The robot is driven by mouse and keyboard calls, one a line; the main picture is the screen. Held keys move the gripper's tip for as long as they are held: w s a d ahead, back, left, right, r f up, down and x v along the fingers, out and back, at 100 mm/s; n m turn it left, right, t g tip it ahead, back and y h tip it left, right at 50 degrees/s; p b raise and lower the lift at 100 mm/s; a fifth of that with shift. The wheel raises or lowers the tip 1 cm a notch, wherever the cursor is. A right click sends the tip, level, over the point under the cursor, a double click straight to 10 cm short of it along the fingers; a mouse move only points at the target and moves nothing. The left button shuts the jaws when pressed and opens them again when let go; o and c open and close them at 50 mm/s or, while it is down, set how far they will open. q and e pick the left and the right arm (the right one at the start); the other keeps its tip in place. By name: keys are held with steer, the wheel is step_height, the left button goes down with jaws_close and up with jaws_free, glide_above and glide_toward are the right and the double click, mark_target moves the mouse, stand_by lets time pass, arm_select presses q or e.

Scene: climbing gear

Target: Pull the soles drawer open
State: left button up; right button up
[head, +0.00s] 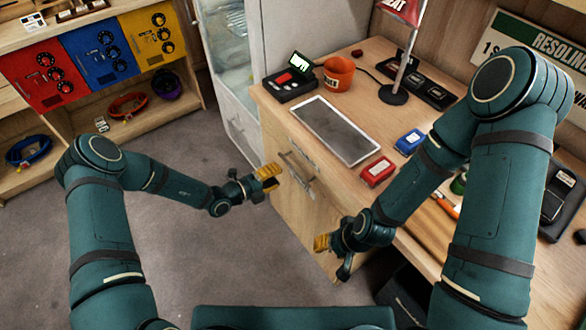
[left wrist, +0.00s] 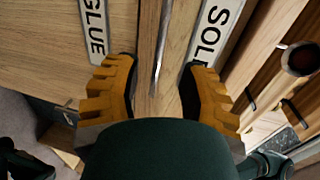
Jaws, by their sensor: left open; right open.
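The wooden drawer front (head: 285,140) is on the bench's left side, with metal bar handles (head: 298,166) and white labels. My left gripper (head: 270,176) is open in front of the drawers. Its yellow fingers (left wrist: 157,88) lie on either side of the bar, not closed on it. My right gripper (head: 328,243) is open and empty, low near the bench's front side.
Grey floor (head: 180,150) is free left of the bench. A white glass-fronted cabinet (head: 228,75) stands behind.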

mark_target(293, 167)
arm_select(q)
steer(key=b+x, duration=0.1)
steer(key=x, duration=0.6)
steer(key=shift+w+d, duration=0.1)
steer(key=shift+d, duration=0.05)
steer(key=shift+o, duration=0.2)
jaws_close()
